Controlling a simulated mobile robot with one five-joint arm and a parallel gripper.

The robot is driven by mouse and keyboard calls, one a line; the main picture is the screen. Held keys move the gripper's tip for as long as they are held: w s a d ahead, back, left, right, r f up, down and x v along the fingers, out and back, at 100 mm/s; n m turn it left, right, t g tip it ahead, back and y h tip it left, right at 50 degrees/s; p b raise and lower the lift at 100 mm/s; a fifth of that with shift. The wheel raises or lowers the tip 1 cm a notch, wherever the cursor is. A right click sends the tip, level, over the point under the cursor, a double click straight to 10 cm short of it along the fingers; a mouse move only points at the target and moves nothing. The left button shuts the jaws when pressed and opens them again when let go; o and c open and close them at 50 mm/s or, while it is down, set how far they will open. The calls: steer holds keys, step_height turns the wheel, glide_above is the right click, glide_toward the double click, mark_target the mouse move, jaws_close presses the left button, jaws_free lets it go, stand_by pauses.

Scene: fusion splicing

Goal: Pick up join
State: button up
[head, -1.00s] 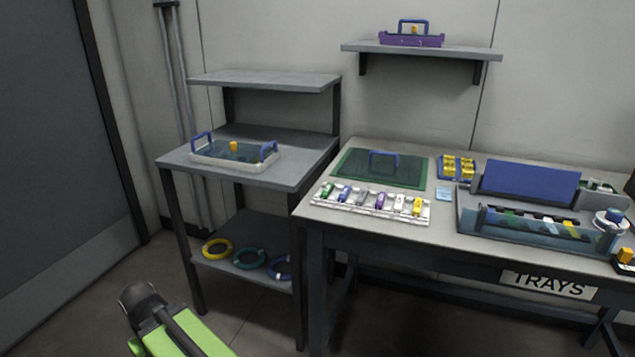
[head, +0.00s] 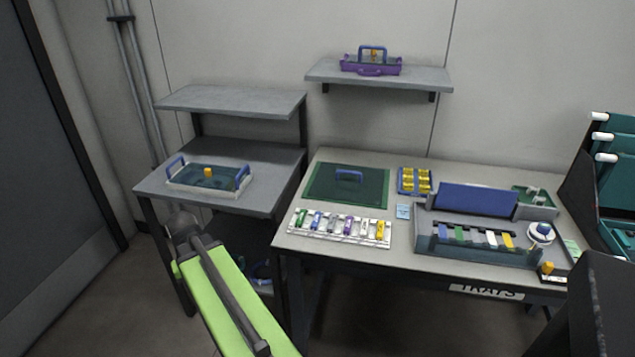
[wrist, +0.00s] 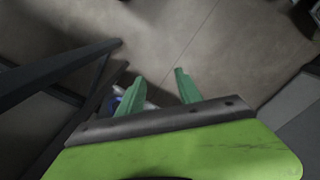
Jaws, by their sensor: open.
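No part is clearly marked as the join. Small coloured pieces that may include it stand in a row in a white rack (head: 339,231) at the bench's front left. More coloured pieces sit in a grey-blue tray with a blue lid (head: 477,199) on the right. Several yellow pieces fill a small blue holder (head: 414,181) at the back. My gripper (wrist: 159,78) shows two green fingers, apart and empty, above the floor in the wrist view. Its fingers cannot be made out in the head view, where my green arm is left of the bench and away from the pieces.
A green mat (head: 318,187) with a blue handle lies on the bench. A clear-walled tray (head: 186,186) is on the left stand (head: 262,198). A purple tray (head: 371,70) sits on the wall shelf. Teal bins (head: 617,170) stand at the right. Floor between stand and door is clear.

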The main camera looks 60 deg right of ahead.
steer(key=s+d+r+m+p, duration=0.3)
steer(key=s+d+r+p, duration=0.4)
steer(key=d+r+p, duration=0.35)
steer(key=s+d+r+m+p, duration=0.3)
steer(key=s+d+r+p, duration=0.5)
steer(key=r, duration=0.4)
steer(key=s+d+r+m+p, duration=0.3)
steer(key=s+d+r+p, duration=0.2)
steer(key=d+r+p, duration=0.55)
steer(key=b, duration=1.3)
glide_above(316, 218)
steer(key=f, duration=1.2)
steer(key=shift+s+a+f, duration=0.2)
steer(key=shift+s+f, duration=0.15)
steer(key=f+b, duration=0.5)
steer(key=shift+w+d+f, duration=0.15)
steer(key=shift+w, duration=0.15)
steer(key=shift+r, duration=0.2)
jaws_close()
